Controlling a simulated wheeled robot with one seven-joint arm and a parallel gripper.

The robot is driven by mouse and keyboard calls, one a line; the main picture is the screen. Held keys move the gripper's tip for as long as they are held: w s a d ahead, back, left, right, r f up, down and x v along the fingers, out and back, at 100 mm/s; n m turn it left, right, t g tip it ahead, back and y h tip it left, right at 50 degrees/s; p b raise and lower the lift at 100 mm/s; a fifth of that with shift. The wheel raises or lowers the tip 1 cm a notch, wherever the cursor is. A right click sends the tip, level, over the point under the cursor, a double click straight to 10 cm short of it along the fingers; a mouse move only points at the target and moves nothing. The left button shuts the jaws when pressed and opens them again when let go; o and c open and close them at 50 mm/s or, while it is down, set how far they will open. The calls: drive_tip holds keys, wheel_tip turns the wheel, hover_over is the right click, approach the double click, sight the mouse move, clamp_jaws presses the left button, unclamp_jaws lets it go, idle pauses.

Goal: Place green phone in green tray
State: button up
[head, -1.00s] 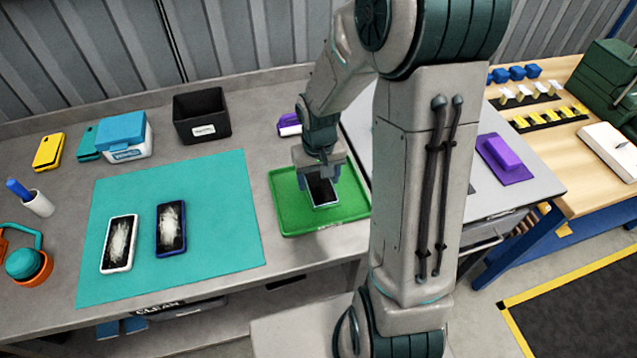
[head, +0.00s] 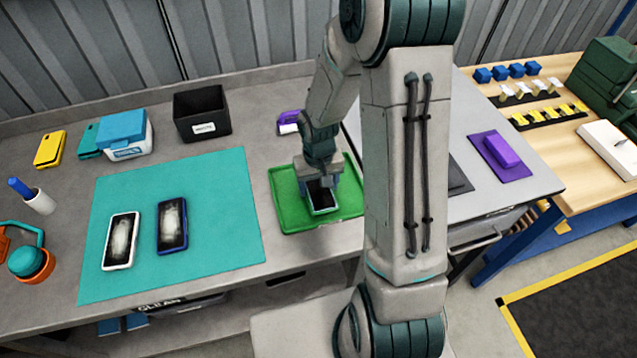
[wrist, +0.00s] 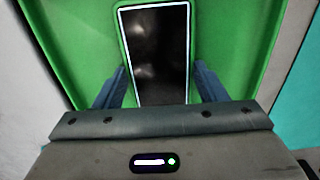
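The green phone (wrist: 160,55) has a dark screen with a pale rim and a green edge. It shows in the wrist view between my two fingers, and in the head view (head: 322,199) below my gripper (head: 320,182). My gripper points down over the green tray (head: 287,217), with a finger at each long side of the phone, and appears shut on it. The phone is within the tray's outline, at or just above its floor; whether it touches cannot be told. The tray is a shallow green tray on the grey bench.
A white-edged phone (head: 121,240) and a blue phone (head: 172,225) lie on the teal mat (head: 215,250). A black bin (head: 203,115), a blue-lidded box (head: 123,135) and a purple item (head: 289,121) stand behind. A purple tray (head: 502,157) lies at right.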

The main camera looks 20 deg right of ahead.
sight(318, 189)
drive_tip(key=o, duration=0.4)
drive_tip(key=shift+r, duration=0.1)
wheel_tip(318, 189, up, 12)
drive_tip(key=s+r+t, duration=0.1)
drive_tip(key=s+r, duration=0.2)
drive_tip(key=s, duration=0.2)
drive_tip(key=s+r+t, duration=0.1)
drive_tip(key=s+r, duration=0.3)
drive_tip(key=s, duration=0.1)
drive_tip(key=s+r+t, duration=0.1)
drive_tip(key=s+r, duration=0.3)
drive_tip(key=s, duration=0.1)
drive_tip(key=shift+s+d+r+t, duration=0.15)
drive_tip(key=shift+r+t, duration=0.1)
drive_tip(key=shift+t, duration=0.15)
